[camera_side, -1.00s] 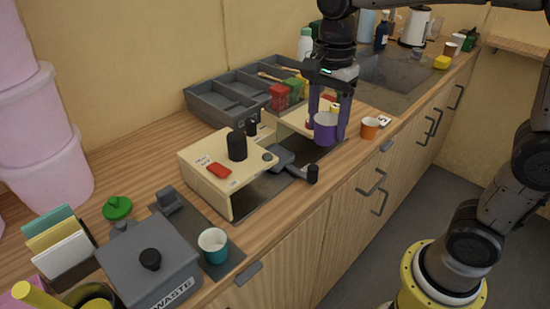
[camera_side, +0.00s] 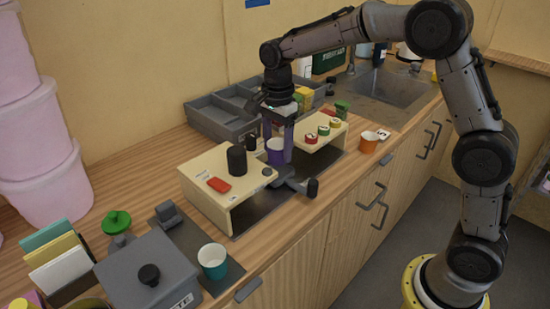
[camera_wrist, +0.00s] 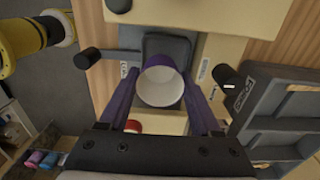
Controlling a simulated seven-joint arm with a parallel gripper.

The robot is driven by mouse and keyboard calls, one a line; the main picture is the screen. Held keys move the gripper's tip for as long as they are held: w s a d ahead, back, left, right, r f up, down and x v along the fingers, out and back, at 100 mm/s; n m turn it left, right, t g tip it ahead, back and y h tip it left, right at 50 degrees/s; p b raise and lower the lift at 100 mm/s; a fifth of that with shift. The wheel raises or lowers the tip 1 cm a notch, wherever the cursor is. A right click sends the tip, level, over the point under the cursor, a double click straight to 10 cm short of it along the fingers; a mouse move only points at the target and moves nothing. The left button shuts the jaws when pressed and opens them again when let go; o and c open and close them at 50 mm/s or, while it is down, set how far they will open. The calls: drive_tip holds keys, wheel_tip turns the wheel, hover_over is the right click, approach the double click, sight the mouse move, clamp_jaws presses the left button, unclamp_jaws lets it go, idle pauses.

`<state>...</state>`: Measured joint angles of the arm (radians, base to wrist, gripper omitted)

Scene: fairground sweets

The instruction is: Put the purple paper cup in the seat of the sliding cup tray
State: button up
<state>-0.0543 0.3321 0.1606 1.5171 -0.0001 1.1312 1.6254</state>
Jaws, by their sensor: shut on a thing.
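The purple paper cup (camera_side: 275,153) is between the purple fingers of my gripper (camera_side: 279,148), upright, with its open white mouth up. In the wrist view the cup (camera_wrist: 160,87) has a finger on each side and my gripper (camera_wrist: 162,98) is shut on it. The sliding cup tray (camera_side: 287,174) is a dark grey piece with a black-ended handle, in the gap between two cream housings. The cup is at the tray's back end; in the wrist view the tray (camera_wrist: 166,45) shows just beyond the cup. The cup hides the seat, and I cannot tell whether it touches it.
The left cream housing (camera_side: 204,172) carries a black cylinder (camera_side: 236,160) and a red switch (camera_side: 219,184). The right housing (camera_side: 316,142) has coloured round buttons. An orange cup (camera_side: 368,143), a teal cup (camera_side: 212,261) and a grey divided bin (camera_side: 220,118) stand around.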

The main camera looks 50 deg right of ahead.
sight(275, 159)
drive_tip(key=shift+w+f, duration=0.2)
drive_tip(key=shift+f, duration=0.8)
drive_tip(key=shift+w+f, duration=0.2)
drive_tip(key=shift+f, duration=0.8)
drive_tip(key=shift+f, duration=0.15)
drive_tip(key=o, duration=1.2)
drive_tip(key=shift+c, duration=0.2)
wheel_tip(275, 159, up, 12)
drive_tip(key=shift+r, duration=0.25)
